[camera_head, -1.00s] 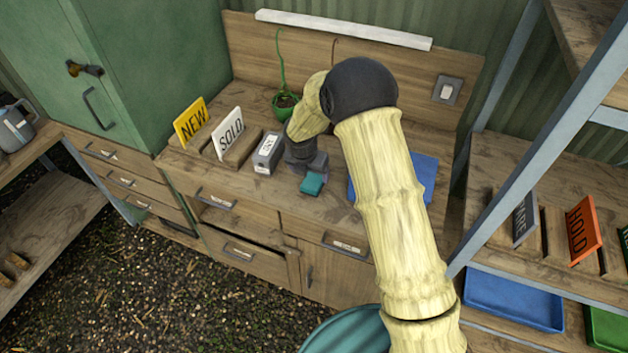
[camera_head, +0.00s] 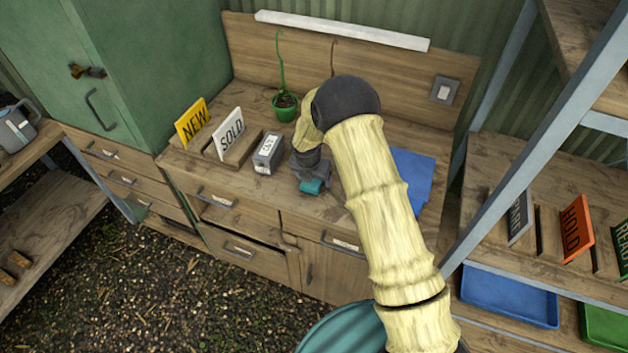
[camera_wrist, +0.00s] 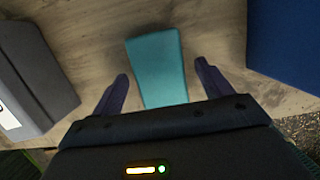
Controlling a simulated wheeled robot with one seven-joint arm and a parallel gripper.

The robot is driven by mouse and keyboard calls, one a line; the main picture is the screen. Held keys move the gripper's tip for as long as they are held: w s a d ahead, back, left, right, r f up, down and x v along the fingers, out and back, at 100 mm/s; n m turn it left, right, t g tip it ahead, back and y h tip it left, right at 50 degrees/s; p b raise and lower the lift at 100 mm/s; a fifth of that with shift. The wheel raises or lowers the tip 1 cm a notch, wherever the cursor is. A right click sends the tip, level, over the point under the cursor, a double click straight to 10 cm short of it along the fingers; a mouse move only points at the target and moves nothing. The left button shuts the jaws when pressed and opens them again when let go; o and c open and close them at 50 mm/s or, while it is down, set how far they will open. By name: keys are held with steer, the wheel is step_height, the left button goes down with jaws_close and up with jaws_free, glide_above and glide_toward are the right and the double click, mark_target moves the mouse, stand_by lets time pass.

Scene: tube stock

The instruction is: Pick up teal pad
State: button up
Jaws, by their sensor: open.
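The teal pad (camera_head: 312,186) lies on the wooden workbench near its front edge, partly hidden by my gripper in the head view. In the wrist view the teal pad (camera_wrist: 157,66) runs away from me between the two dark fingers. My gripper (camera_wrist: 160,90) is open, with one finger on each side of the pad and a gap on both sides. In the head view my gripper (camera_head: 312,172) is low over the bench, right at the pad. I cannot tell its exact height above the wood.
A grey labelled box (camera_head: 268,153) stands left of my gripper; it also shows in the wrist view (camera_wrist: 40,70). A blue mat (camera_head: 412,175) lies to the right.

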steer(key=shift+f, duration=0.2)
stand_by(0.6)
steer(key=c, duration=1.1)
step_height(320, 180, up, 10)
steer(key=shift+r+b, duration=0.25)
steer(key=shift+b, duration=0.75)
